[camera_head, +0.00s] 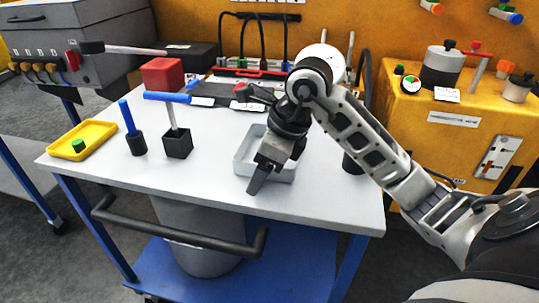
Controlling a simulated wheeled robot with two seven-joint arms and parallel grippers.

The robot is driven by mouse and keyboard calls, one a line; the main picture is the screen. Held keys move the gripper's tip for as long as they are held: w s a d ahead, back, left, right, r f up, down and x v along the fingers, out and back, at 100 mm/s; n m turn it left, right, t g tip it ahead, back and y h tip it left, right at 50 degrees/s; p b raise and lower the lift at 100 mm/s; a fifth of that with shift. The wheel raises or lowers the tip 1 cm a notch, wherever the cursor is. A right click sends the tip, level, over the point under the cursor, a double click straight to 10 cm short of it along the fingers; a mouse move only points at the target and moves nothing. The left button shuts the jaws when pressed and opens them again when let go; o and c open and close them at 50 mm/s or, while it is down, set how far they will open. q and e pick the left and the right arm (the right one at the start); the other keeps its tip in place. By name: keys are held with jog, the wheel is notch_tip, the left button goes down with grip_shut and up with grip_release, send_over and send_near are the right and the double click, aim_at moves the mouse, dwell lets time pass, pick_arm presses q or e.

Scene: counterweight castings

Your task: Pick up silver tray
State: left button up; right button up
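The silver tray (244,160), a shallow pale grey rectangular tray, lies on the white cart top near its front edge. My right gripper (262,178) comes in from the right over the tray and covers much of its middle. A dark finger points down across the tray's front rim. The second finger is not clearly seen, so I cannot tell the gap or whether the finger touches the rim. The tray appears to rest flat on the top. My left gripper is not in view.
A yellow tray (99,130) with a green piece lies at left. A blue-handled tool stands in a black block (178,144), beside another blue-handled tool (128,118). A red block (162,75) and cables stand behind. A dark cylinder (352,163) is right of the tray.

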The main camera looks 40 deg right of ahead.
jog(key=shift+w+a+f, duration=0.15)
jog(key=shift+w+f, duration=0.05)
jog(key=shift+f, duration=0.5)
jog(key=c, duration=1.3)
jog(key=shift+r, duration=0.1)
jog(key=shift+c, duration=0.2)
